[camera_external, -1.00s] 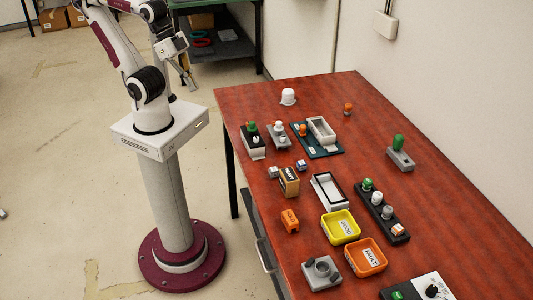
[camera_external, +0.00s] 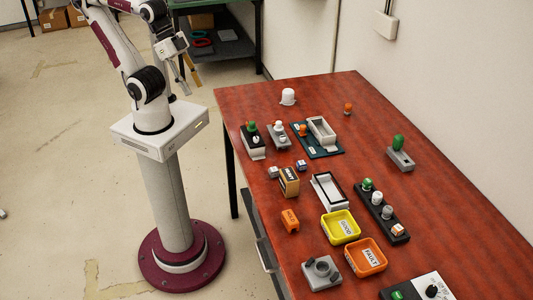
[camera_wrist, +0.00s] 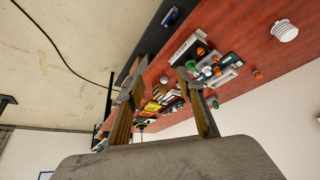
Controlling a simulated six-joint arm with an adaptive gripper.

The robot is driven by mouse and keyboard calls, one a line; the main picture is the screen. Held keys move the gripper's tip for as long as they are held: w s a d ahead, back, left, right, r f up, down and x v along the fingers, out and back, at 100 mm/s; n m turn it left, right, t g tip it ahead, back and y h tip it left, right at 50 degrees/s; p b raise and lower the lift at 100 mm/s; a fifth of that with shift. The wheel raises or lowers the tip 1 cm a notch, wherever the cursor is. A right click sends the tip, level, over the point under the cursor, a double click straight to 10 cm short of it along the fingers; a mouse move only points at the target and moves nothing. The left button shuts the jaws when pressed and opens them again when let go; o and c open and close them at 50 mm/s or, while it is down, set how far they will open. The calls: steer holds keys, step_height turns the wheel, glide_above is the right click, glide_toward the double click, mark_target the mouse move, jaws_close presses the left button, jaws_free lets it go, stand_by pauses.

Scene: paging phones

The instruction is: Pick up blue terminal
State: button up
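A small cube with a dark blue face (camera_external: 301,165) sits on the red table, beside a small greyish cube (camera_external: 273,171); the blue one may be the blue terminal, but it is too small to be sure. In the wrist view a small blue part (camera_wrist: 170,17) shows on the dark strip along the table edge; I cannot tell what it is. My gripper (camera_external: 192,72) is in the air left of the table, well apart from all the objects. In the wrist view my gripper (camera_wrist: 163,95) has its fingers spread with nothing held between them.
The red table (camera_external: 450,200) holds a yellow tray (camera_external: 328,228), an orange tray (camera_external: 353,262), a white open box (camera_external: 317,190), a dark strip with several knobs (camera_external: 399,236) and a white ribbed part (camera_external: 288,97). The table's right side is mostly clear. A wall stands behind.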

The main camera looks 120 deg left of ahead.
steer(key=w+d+n+t+h, duration=0.15)
steer(key=w+d, duration=0.25)
steer(key=w, duration=0.5)
steer(key=w+d+n+t, duration=0.1)
steer(key=w+d+t, duration=0.15)
steer(key=w, duration=0.55)
steer(key=w+d+n+t+h, duration=0.1)
steer(key=w+d, duration=0.3)
steer(key=w, duration=0.5)
steer(key=n+g+y, duration=0.2)
steer(key=n+y, duration=0.3)
steer(key=y, duration=0.5)
glide_toward(304, 162)
steer(key=d, duration=0.1)
steer(key=d+r, duration=0.1)
steer(key=d, duration=0.1)
steer(key=shift+s+r, duration=0.3)
steer(key=shift+s, duration=0.1)
steer(key=shift+s+a+f+n+y, duration=0.25)
steer(key=shift+s+a+f+y, duration=0.15)
steer(key=shift+y, duration=0.15)
steer(key=shift+w, duration=0.1)
steer(key=shift+x, duration=3.4)
